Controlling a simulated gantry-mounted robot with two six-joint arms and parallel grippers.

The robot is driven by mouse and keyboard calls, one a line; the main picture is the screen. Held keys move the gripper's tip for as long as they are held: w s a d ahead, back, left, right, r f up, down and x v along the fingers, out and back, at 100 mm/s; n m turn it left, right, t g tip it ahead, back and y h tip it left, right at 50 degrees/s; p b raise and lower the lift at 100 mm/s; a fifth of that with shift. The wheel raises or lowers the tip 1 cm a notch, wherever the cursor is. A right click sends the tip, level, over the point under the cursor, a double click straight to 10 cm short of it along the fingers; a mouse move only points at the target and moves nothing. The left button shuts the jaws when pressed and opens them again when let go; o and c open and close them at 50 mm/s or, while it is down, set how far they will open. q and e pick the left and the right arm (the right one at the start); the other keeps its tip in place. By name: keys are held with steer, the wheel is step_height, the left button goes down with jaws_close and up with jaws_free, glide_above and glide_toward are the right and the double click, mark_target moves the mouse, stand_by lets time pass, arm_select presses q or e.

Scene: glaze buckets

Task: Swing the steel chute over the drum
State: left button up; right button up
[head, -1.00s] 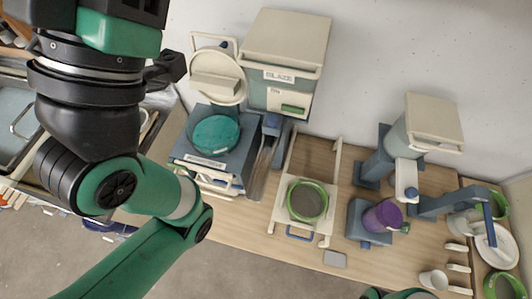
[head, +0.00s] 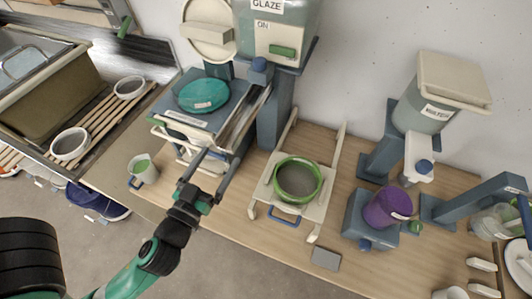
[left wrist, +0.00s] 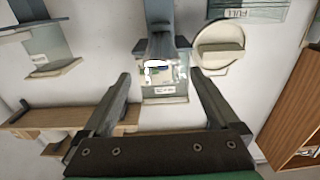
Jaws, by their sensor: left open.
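The steel chute (head: 248,115) is a shiny sloping channel beside the right side of the teal round-topped drum (head: 203,95), in front of the glaze bin; it is not over the drum. My left gripper (head: 222,156) is open, with its two long fingers pointing up the picture near the chute's lower end. I cannot tell whether they touch it. In the left wrist view, the open fingers (left wrist: 161,78) have a shiny surface between them, perhaps the chute, but I cannot tell. My right gripper is not in view.
The glaze bin (head: 272,30) stands behind the chute, with a round cream lid (head: 207,30) beside it. A green-rimmed pan (head: 298,180) sits on a cream frame to the right. A mug (head: 143,170) is left of the gripper. A purple cup (head: 385,208) stands further right.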

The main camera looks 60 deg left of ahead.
mark_target(237, 130)
arm_select(q)
steer(key=shift+s+d+f, duration=0.1)
steer(key=shift+s+f, duration=0.15)
steer(key=shift+f, duration=0.15)
steer(key=shift+r, duration=0.1)
steer(key=shift+a, duration=0.2)
steer(key=x, duration=1.1)
steer(key=shift+w+a, duration=0.15)
steer(key=shift+w, duration=0.1)
jaws_close()
